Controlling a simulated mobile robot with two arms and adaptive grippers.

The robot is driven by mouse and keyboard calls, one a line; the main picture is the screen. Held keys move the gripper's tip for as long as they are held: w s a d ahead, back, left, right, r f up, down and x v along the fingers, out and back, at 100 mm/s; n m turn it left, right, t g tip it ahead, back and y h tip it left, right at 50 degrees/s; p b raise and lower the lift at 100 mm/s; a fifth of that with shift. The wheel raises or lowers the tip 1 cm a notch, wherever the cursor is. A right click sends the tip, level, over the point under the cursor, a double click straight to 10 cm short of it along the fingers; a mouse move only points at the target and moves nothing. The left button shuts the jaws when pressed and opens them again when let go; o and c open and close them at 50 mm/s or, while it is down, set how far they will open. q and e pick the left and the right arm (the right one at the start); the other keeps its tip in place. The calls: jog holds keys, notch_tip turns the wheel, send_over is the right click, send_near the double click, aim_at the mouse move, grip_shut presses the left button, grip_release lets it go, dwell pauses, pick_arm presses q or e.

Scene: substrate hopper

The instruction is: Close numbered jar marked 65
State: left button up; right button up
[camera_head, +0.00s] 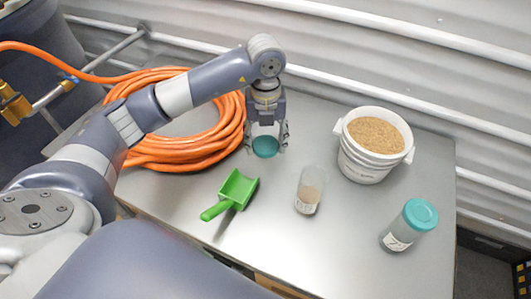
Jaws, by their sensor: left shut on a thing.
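My left gripper (266,137) is shut on a teal lid (265,147) and holds it above the metal table, left of and behind the open jar. The open jar (310,188) is clear, stands on the table without a lid, and has a white label and some tan contents low inside. A second jar (408,226) with a teal lid on it stands at the right front, also with a white label. The label numbers are too small to read with certainty. My right gripper is not in view.
A white bucket (362,164) full of tan grain stands behind the jars. A green scoop (234,193) lies left of the open jar. A coiled orange hose (178,152) lies at the back left. The front middle of the table (310,250) is clear.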

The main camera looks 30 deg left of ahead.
aim_at(267, 153)
pick_arm(q)
jog(key=shift+r, duration=0.35)
jog(key=m, duration=0.3)
jog(key=s+m, duration=0.1)
jog(key=m, duration=0.1)
jog(key=shift+d+r, duration=0.15)
jog(key=shift+d, duration=0.25)
jog(key=m, duration=0.2)
jog(key=s+m, duration=0.1)
jog(key=m, duration=0.1)
jog(key=d+m, duration=0.1)
jog(key=m, duration=0.1)
jog(key=shift+s+r+m+b, duration=0.15)
jog(key=shift+s+m+b, duration=0.15)
jog(key=s+d+m, duration=0.1)
jog(key=s+m, duration=0.3)
jog(key=m, duration=1.1)
jog(key=s+d+m+b, duration=0.1)
jog(key=s+m, duration=0.4)
jog(key=m, duration=1)
jog(key=shift+d+r+m, duration=0.2)
jog(key=shift+d+m, duration=0.1)
jog(key=shift+d, duration=0.25)
jog(key=shift+s, duration=0.1)
